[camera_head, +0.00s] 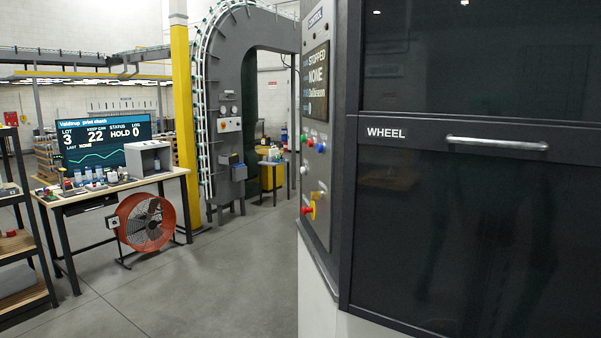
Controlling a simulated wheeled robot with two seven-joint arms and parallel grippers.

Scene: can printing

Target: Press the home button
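The control panel (322,174) is on the angled side face of a large dark machine, right of the picture's middle, seen at a steep slant. Its screen (316,82) reads "STOPPED" and "NONE". Below the screen are small coloured buttons, among them a blue button (321,148) and a white button (304,170). Lower down are a yellow part (318,195) and a red knob (307,210). The button labels are too small to read, so I cannot tell which is the home button. Neither of my grippers is in view.
The machine's dark door (480,220), marked "WHEEL", with a metal handle (497,144), fills the right. At the left stand a workbench (160,178), an orange fan (147,222), a shelf rack (22,245) and a yellow column (184,110). The grey floor (225,285) between is clear.

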